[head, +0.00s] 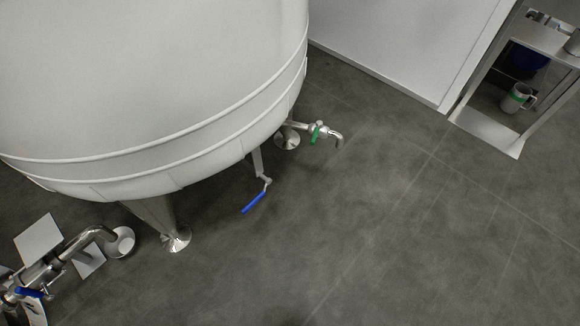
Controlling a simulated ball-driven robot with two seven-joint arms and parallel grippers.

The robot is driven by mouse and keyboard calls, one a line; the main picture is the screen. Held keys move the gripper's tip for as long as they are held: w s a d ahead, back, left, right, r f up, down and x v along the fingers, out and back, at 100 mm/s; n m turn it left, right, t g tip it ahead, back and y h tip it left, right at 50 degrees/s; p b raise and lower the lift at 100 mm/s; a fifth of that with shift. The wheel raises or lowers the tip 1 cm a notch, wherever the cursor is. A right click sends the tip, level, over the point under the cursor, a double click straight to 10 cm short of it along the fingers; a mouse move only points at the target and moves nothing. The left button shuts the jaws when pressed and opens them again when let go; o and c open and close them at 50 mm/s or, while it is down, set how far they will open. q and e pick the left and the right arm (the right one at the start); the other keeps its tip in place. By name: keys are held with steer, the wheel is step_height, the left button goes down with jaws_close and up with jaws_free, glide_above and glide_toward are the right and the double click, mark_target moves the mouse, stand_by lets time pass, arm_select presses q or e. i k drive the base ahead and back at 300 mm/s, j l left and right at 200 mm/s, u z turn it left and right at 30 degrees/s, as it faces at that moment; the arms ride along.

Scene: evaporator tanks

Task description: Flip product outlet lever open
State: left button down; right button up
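A large white tank (150,75) fills the upper left. A blue lever (254,203) hangs under its rim on a small metal fitting (265,181) and slants down to the left. A metal outlet spout (338,138) sticks out to the right of the tank with a small green lever (315,135) on its valve. Another blue lever (28,292) sits on pipework at the lower left edge, partly cut off. No label shows which lever is the product outlet lever. Neither of my grippers is in view.
Metal tank legs (160,213) with round feet stand on the grey tiled floor (400,240). Bent pipework (85,240) lies at the lower left. A white wall panel (410,45) and a metal shelf (492,130) holding a jug (515,98) stand at the upper right. The floor at the lower right is clear.

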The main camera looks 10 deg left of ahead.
mark_target(268, 181)
steer(key=i+l, duration=0.2)
steer(key=i+l+u, duration=0.15)
steer(key=l, duration=0.3)
steer(key=i+l, duration=0.3)
